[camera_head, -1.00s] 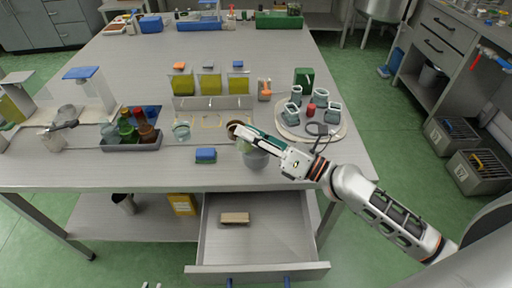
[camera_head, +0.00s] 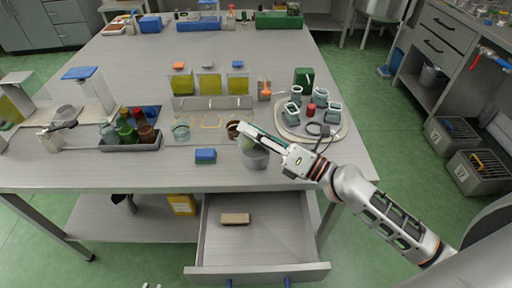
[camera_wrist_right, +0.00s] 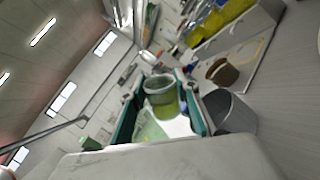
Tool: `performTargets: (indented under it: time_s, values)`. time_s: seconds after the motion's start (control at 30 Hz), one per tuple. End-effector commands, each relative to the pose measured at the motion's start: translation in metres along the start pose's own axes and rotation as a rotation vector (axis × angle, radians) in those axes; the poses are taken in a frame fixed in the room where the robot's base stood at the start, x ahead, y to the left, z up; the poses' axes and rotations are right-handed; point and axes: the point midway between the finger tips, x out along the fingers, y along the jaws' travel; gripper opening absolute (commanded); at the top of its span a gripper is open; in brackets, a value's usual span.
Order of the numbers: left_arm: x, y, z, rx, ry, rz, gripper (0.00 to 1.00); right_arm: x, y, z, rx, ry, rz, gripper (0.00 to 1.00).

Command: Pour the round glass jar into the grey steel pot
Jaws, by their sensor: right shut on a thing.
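The round glass jar (camera_wrist_right: 162,98) is held between the teal fingers of my right gripper (camera_head: 250,137), which is shut on it. It has yellow-green contents. In the head view the jar (camera_head: 246,145) is partly hidden by the gripper, just above the left rim of the grey steel pot (camera_head: 257,159). In the right wrist view the pot (camera_wrist_right: 235,114) stands right of the jar, and the jar's axis is tilted relative to the pot's. I cannot tell whether anything flows out.
A brown bowl (camera_head: 233,130) stands just behind and left of the pot. A blue block (camera_head: 205,155) lies to its left, and a round board (camera_head: 338,131) with several cups to its right. An open drawer (camera_head: 262,256) juts out in front below.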

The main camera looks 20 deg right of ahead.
Motion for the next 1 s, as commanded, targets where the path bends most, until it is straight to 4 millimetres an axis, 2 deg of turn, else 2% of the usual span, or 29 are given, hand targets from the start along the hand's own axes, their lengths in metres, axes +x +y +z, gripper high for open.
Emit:
performTargets:
  time_s: [0.23,1.0]
  values:
    - [0.001,-0.001,-0.002,0.001,0.004,-0.002,0.16,0.000,-0.001,0.002,0.033,-0.010,0.000,0.08]
    - [0.000,0.001,0.013,0.005,-0.016,-0.001,0.16,-0.002,-0.007,-0.004,0.135,-0.036,0.001,0.08]
